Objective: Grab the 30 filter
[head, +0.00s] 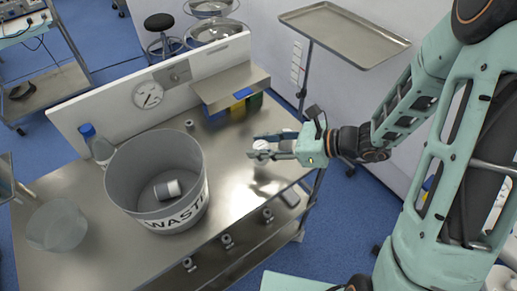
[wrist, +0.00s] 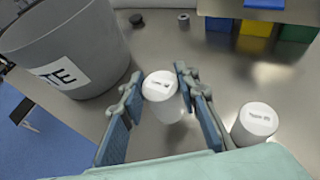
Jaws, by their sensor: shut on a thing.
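My gripper (wrist: 155,88) is shut on a white cylindrical filter (wrist: 162,100), with a blue-padded finger on each side of it. Its top label is too small to read for certain, so I cannot tell whether it is the 30 filter. In the head view my gripper (head: 264,147) is over the right part of the steel table, and the fingers partly hide the filter. A second white filter (wrist: 256,122) stands upright to the right, outside the fingers; its label is also hard to read.
A grey waste bin (head: 152,158) stands to the left, with a white and dark cylinder (head: 168,189) lying inside. A steel shelf (head: 230,84) with blue, yellow and green bins is behind. A bottle (head: 95,143) and a clear bowl (head: 57,226) are further left.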

